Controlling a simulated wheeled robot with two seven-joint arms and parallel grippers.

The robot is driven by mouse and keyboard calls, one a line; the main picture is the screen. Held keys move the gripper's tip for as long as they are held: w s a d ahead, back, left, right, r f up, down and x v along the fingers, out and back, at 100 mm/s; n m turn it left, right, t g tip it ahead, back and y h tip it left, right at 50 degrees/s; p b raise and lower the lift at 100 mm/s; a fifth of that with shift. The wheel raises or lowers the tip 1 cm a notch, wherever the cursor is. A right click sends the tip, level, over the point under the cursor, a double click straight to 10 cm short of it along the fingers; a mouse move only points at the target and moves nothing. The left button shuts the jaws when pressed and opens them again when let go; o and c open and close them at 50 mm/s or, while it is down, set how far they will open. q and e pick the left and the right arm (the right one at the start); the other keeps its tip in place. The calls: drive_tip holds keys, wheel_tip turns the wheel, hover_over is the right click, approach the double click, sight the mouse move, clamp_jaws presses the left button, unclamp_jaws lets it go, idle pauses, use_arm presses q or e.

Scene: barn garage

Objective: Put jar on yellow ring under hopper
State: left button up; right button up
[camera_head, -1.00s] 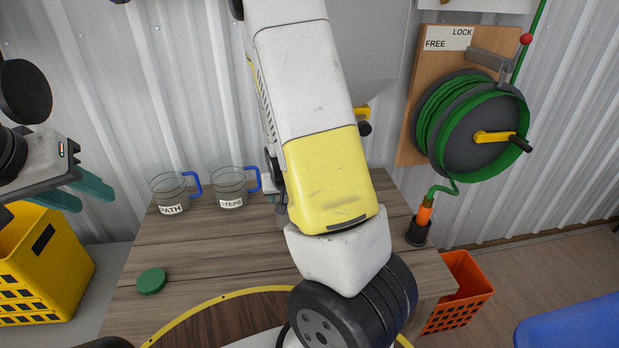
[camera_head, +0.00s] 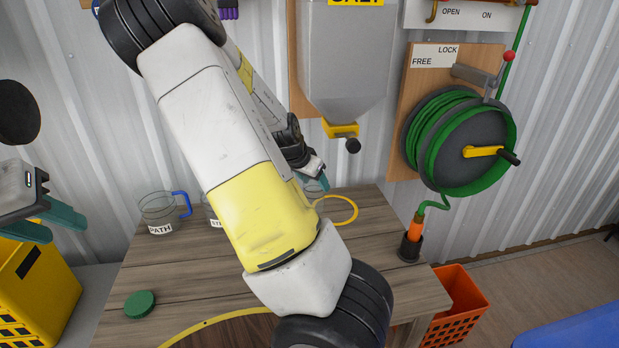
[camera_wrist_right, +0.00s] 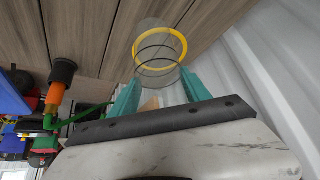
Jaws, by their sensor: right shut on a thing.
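The clear glass jar (camera_wrist_right: 157,68) is between the teal fingers of my right gripper (camera_wrist_right: 158,86), which is shut on it. In the head view the jar (camera_head: 317,186) shows only partly beside the right gripper (camera_head: 311,177), and my arm covers much of that area. The yellow ring (camera_head: 354,206) lies on the wooden table, close to the jar and below the grey hopper (camera_head: 342,60). In the wrist view the ring (camera_wrist_right: 184,45) shows through and around the jar; whether they touch I cannot tell. My left gripper (camera_head: 45,222) is open and empty at the left.
A PATH mug (camera_head: 156,208) and a partly hidden STEPS mug (camera_head: 212,212) stand at the table's back. A green lid (camera_head: 139,304) lies at the front left. The hopper's yellow outlet (camera_head: 341,131) overhangs the ring.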

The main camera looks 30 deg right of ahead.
sight(315, 199)
drive_tip(key=f, duration=0.7)
drive_tip(key=shift+d, duration=0.25)
drive_tip(key=w+d+f, duration=0.1)
drive_tip(key=w+d, duration=0.4)
drive_tip(key=d, duration=0.6)
drive_tip(key=shift+w+d, duration=0.15)
drive_tip(key=shift+w, duration=0.15)
drive_tip(key=shift+f, duration=0.1)
drive_tip(key=o, duration=1.4)
